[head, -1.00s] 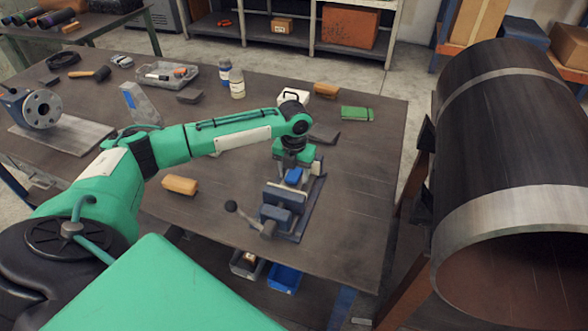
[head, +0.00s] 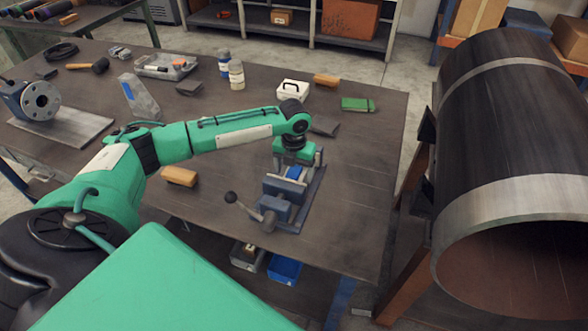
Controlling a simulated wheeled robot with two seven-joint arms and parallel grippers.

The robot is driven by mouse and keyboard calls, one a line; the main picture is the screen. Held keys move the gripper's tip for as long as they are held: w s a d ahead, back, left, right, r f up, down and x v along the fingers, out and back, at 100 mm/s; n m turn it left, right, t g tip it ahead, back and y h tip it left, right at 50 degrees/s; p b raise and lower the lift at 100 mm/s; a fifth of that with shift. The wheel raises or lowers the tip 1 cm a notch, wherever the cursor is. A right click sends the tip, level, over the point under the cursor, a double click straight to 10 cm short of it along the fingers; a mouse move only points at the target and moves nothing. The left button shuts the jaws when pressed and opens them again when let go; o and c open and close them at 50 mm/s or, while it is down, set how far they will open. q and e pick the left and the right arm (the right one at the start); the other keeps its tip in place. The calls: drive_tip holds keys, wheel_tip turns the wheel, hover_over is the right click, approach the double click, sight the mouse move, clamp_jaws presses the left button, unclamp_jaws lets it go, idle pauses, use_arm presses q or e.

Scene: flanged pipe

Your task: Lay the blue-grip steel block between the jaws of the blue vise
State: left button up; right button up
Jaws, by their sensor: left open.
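The blue vise (head: 273,208) stands near the front edge of the workbench, with its handle to the left. A small bright blue grip (head: 294,173) shows between its jaws, under my left gripper, with pale steel beside it. This looks like the blue-grip steel block; how it is seated is mostly hidden. My left gripper (head: 296,167) points down over the vise, open, its fingers around the grip area. Whether the fingers touch the block cannot be told. My right gripper is not in view.
A wooden block (head: 179,177) lies left of the vise. A grey block with a blue stripe (head: 138,96), bottles (head: 236,75), a white case (head: 293,90) and a green pad (head: 357,104) are farther back.

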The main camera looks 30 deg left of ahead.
sight(294, 171)
use_arm(q)
drive_tip(key=shift+r, duration=0.1)
wheel_tip(294, 171, up, 14)
drive_tip(key=b, duration=0.2)
drive_tip(key=shift+f, duration=0.2)
idle(0.7)
